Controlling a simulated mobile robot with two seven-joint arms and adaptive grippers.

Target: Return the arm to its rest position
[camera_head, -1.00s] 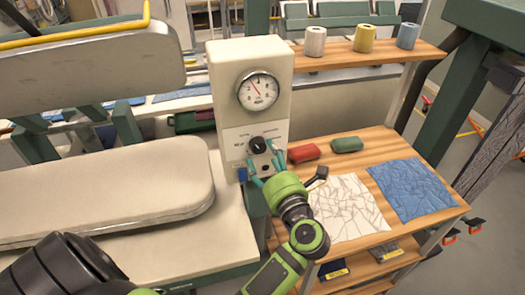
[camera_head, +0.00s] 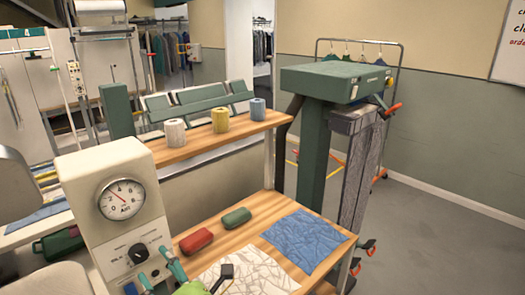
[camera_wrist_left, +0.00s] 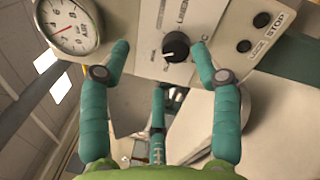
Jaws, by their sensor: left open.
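My left gripper (camera_head: 160,280) is at the bottom of the head view, in front of the control box (camera_head: 112,200). Its teal fingers are open with nothing between them. In the left wrist view the open fingers (camera_wrist_left: 160,60) stand on either side of the black knob (camera_wrist_left: 176,46) on the box's panel; whether they touch the box I cannot tell. The knob also shows in the head view (camera_head: 138,253), below the round pressure gauge (camera_head: 121,198). The rest of the left arm is cut off by the lower edge. My right gripper is not in view.
Thread spools (camera_head: 220,120) stand on the shelf behind. A green column (camera_head: 313,150) rises at right.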

